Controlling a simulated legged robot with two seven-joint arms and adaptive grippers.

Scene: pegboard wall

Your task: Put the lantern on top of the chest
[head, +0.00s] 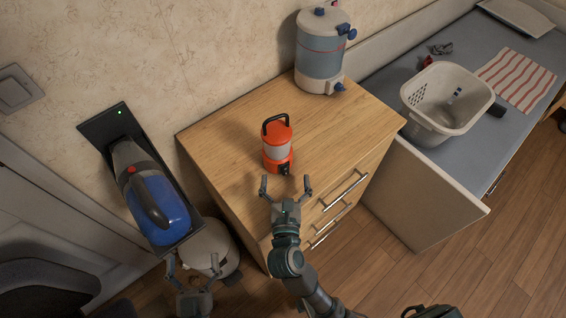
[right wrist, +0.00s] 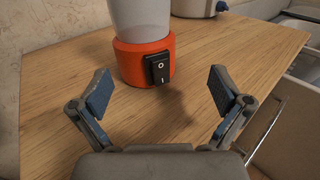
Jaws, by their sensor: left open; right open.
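The orange lantern (head: 278,146) with a clear middle and dark handle stands upright on top of the wooden chest (head: 221,138), near its front edge. Its orange base with a black switch shows in the right wrist view (right wrist: 133,63). My right gripper (head: 286,186) is open and empty, just in front of the lantern, with its fingers spread and not touching it. The right wrist view shows both fingers (right wrist: 163,95) apart, with the lantern base beyond them. My left gripper (head: 192,262) is open and empty, low at the left, below the blue vacuum.
A drink dispenser (head: 320,55) stands at the back of the chest. A handheld vacuum (head: 151,195) hangs on a wall dock at left, above a round white object (head: 211,250). A white basket (head: 446,98) sits on the grey surface at right. The chest top around the lantern is clear.

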